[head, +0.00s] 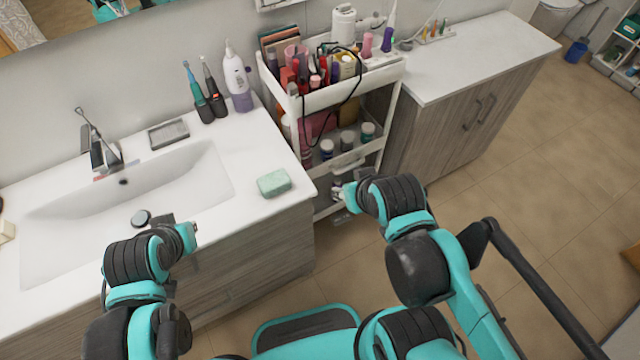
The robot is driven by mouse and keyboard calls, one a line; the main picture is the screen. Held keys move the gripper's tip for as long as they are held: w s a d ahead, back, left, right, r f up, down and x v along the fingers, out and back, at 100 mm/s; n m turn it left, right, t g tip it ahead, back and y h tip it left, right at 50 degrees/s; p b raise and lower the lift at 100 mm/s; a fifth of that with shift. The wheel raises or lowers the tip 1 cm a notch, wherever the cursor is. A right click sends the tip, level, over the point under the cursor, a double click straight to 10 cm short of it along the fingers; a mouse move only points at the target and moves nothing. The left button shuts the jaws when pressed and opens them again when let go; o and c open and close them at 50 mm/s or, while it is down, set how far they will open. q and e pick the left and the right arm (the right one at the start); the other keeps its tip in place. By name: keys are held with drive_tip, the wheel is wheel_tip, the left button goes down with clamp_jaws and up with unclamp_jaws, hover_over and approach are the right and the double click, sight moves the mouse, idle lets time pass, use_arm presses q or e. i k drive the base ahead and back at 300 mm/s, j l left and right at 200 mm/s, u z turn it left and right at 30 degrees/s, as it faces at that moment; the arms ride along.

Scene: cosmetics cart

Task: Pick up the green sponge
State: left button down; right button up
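The green sponge (273,183) is a pale green block lying on the white counter, to the right of the sink basin near the front edge. My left gripper (181,226) is at the counter's front, left of the sponge and apart from it. Its fingers are mostly hidden by the wrist, so I cannot tell whether it is open. My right gripper (340,200) is to the right of the sponge, in front of the cart's lower shelves and apart from the sponge. Its fingers are small and unclear. No gripper touches the sponge.
A faucet (100,145) and a soap dish (168,133) stand behind the basin (130,195). Electric toothbrushes (207,92) and a white-purple device (238,80) stand at the back. A loaded cosmetics cart (335,95) stands right of the counter. The counter around the sponge is clear.

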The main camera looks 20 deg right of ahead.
sight(275, 183)
drive_tip(key=u, duration=1.15)
drive_tip(key=z, duration=1.2)
drive_tip(key=l, duration=0.3)
drive_tip(key=i+l, duration=0.15)
drive_tip(key=l, duration=0.2)
